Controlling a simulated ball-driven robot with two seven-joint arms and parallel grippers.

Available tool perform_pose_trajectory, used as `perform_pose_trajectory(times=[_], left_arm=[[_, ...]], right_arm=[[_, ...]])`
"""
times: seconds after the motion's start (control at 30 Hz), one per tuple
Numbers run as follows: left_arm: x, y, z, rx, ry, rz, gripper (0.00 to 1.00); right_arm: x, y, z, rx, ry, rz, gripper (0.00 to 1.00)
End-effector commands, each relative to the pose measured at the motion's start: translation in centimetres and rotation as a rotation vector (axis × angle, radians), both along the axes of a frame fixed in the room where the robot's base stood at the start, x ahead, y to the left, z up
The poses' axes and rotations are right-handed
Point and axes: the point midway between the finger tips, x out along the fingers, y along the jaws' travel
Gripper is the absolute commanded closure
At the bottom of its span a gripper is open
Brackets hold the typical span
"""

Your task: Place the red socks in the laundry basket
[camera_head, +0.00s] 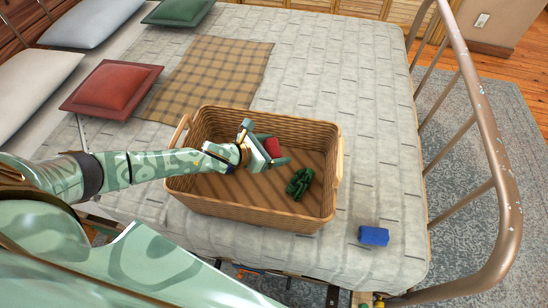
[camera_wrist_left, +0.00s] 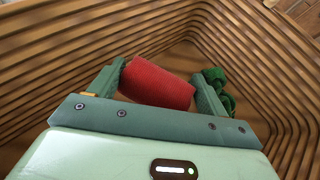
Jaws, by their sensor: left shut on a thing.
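The wicker laundry basket (camera_head: 255,215) stands on the bed, with a handle at each end. My left gripper (camera_head: 268,150) reaches into it over the left side and is shut on the red socks (camera_head: 272,147). The rolled red socks (camera_wrist_left: 158,84) show between the two fingers in the left wrist view, inside the basket walls (camera_wrist_left: 90,45). I cannot tell whether they touch the basket floor. My right gripper does not show.
A dark green bundle (camera_head: 299,183) lies in the basket, right of the left gripper. A blue bundle (camera_head: 373,236) lies on the bed (camera_head: 350,75) near its front edge. A metal bed rail (camera_head: 478,90) runs along the right. Pillows, including a red one (camera_head: 112,88), lie at upper left.

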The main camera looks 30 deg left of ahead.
Motion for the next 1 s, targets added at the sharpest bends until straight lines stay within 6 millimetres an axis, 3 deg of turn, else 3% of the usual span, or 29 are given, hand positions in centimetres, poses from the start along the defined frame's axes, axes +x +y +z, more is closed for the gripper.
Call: perform_pose_trajectory(times=[0.03,0.2,0.63,0.67,0.73,1.0], left_arm=[[-0.1,-0.1,-1.7,-0.002,0.008,0.002,0.45],[-0.1,-0.1,-4.0,-0.003,0.005,0.002,0.45],[-0.1,-0.1,-4.3,-0.001,0.002,0.000,0.45],[-0.1,-0.1,-4.3,-0.001,0.002,0.000,0.18],[0.0,-0.1,-4.2,-0.001,0.001,0.000,0.01],[0.0,-0.1,-4.0,-0.001,0.000,0.000,0.01]], right_arm=[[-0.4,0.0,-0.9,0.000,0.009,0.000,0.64],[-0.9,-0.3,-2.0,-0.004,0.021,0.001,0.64],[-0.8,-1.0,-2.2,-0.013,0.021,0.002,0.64],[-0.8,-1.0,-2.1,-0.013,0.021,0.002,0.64],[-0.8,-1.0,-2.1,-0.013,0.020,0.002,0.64],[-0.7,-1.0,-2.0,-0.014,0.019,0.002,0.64]])
